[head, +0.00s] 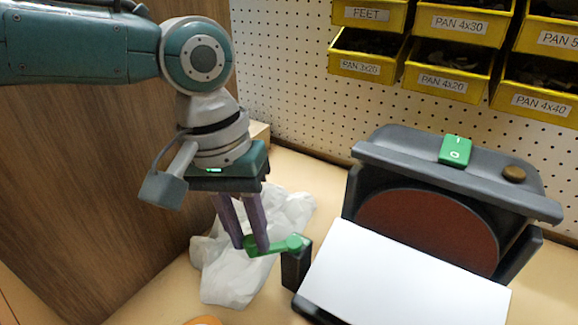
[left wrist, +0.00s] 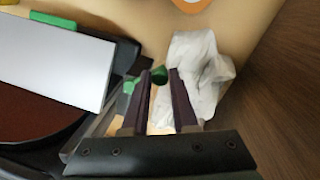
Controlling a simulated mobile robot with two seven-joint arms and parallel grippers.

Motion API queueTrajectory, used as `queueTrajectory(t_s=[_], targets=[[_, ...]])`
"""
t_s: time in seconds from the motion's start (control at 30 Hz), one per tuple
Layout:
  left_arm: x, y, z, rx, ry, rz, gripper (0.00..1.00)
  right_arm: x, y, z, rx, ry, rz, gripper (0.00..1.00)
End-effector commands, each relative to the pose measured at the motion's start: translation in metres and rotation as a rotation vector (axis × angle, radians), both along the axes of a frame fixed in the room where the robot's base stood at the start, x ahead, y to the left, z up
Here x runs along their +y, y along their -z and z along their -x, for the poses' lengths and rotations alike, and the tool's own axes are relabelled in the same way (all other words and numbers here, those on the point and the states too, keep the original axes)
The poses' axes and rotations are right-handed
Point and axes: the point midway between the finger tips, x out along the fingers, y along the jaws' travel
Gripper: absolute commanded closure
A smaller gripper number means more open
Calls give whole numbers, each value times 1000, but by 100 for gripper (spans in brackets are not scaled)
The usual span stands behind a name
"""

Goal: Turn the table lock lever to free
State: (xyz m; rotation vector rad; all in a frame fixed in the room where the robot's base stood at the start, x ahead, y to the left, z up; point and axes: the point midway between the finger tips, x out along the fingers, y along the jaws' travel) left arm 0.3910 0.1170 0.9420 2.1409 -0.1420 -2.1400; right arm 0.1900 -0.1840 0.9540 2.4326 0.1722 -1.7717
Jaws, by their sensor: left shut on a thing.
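The green lock lever (head: 275,246) sits on a dark post (head: 296,268) at the left side of the disc sander's white table (head: 400,283). My left gripper (head: 249,246) reaches down from above, its fingers shut on the lever's outer end. In the left wrist view the green knob (left wrist: 158,75) shows between the fingertips of my left gripper (left wrist: 160,78). Another green piece of the lever (left wrist: 130,86) shows beside the left finger. The fingers partly hide the lever. My right gripper is in neither view.
A crumpled white cloth or bag (head: 232,268) lies behind and below the gripper. The sander (head: 455,185) has a green switch (head: 455,150) on top. Yellow bins (head: 448,82) hang on the pegboard. A wooden panel (head: 80,190) stands at left. Part of an orange item (head: 203,321) shows in front.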

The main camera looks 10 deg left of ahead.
Motion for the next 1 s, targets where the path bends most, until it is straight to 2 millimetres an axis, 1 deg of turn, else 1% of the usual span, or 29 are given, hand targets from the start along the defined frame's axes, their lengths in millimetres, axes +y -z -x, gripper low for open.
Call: queueTrajectory(t_s=[0.17, 0.4, 0.5, 0.8, 0.83, 1.0], targets=[[0, 1, -1, 0, 13, 0, 100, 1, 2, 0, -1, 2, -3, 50], [3, 3, -10, 0, 178, 0, 100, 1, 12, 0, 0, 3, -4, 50], [4, 2, -12, 1, 222, -1, 100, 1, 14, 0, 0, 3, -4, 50], [5, 1, -13, 0, 236, -1, 100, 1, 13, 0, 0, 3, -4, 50], [5, 1, -13, 0, 235, -1, 71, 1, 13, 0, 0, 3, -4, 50], [5, 1, -13, 0, 235, -1, 52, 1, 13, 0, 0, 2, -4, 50]])
